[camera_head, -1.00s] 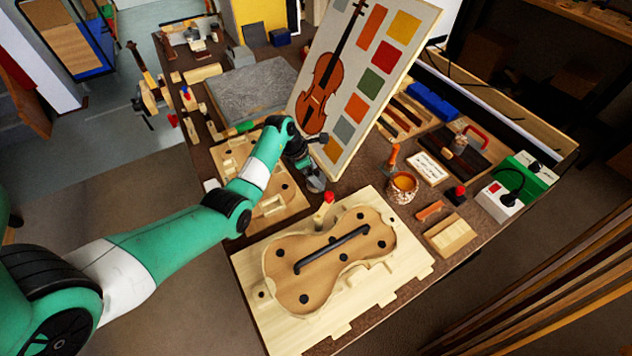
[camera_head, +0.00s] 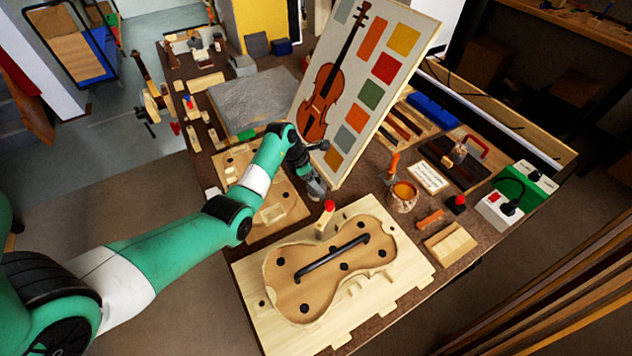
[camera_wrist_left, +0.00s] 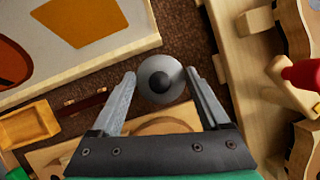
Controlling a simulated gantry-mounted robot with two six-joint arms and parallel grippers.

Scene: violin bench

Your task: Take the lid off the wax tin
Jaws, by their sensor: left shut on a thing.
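In the left wrist view a round grey metal piece with a dark knob in its middle, which looks like the lid of the wax tin (camera_wrist_left: 160,79), sits between the fingertips of my left gripper (camera_wrist_left: 161,73). The fingers are shut on its two sides. In the head view the left gripper (camera_head: 316,186) is low over the bench, between the picture board and the violin mould. The tin's body is hidden, so I cannot tell whether the lid still sits on it. My right gripper is not in view.
The picture board (camera_head: 375,75) leans close behind the gripper. A red-topped clamp (camera_head: 328,207) stands to its right, on the violin mould (camera_head: 395,280). A pot of orange liquid (camera_head: 403,191) stands farther right. A wooden jig (camera_head: 285,200) lies to its left.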

